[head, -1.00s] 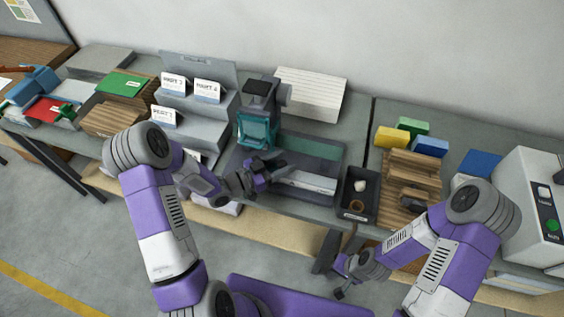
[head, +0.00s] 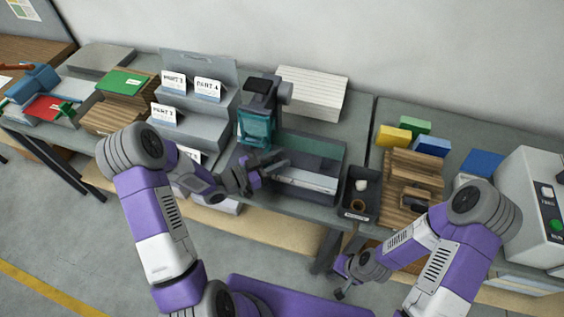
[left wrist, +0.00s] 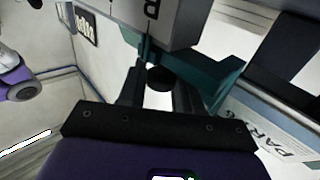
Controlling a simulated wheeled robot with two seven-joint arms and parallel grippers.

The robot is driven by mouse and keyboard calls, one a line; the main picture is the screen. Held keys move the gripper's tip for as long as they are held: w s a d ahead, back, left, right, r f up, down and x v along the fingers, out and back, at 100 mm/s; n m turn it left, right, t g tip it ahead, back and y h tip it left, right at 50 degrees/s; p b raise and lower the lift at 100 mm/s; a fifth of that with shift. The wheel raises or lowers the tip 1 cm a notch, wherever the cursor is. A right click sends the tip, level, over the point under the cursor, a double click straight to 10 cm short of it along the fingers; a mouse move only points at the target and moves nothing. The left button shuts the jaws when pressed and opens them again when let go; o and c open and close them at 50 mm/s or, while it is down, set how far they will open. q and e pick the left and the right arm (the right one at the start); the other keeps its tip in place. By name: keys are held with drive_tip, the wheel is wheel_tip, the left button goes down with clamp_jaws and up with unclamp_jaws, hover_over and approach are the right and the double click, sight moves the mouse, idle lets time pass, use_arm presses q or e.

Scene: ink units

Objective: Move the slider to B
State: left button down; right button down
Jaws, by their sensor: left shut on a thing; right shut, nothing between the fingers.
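My left gripper (head: 262,170) is at the front of a grey press-like device (head: 284,95) with a teal block (head: 254,127) under its dark head. In the left wrist view its fingers (left wrist: 158,92) are shut on a small dark round knob (left wrist: 160,78), which I take to be the slider's knob. A teal bracket (left wrist: 215,78) lies just behind the fingers. Above it is a grey block (left wrist: 175,22) with a partly cut-off letter I cannot read for sure. The slider's track and mark B are not clear. My right gripper (head: 342,290) is shut and empty, low in front of the bench.
A dark tray (head: 345,208) with small parts stands right of the device. Stepped grey card holders (head: 210,125) stand to its left. Wooden slats (head: 415,170) and colored blocks are further right. A white slatted stack (head: 315,92) stands behind.

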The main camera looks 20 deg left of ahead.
use_arm(q)
drive_tip(key=c, duration=0.9)
unclamp_jaws()
drive_tip(key=v, duration=0.7)
drive_tip(key=shift+s+a, duration=0.2)
drive_tip(key=shift+s, duration=0.05)
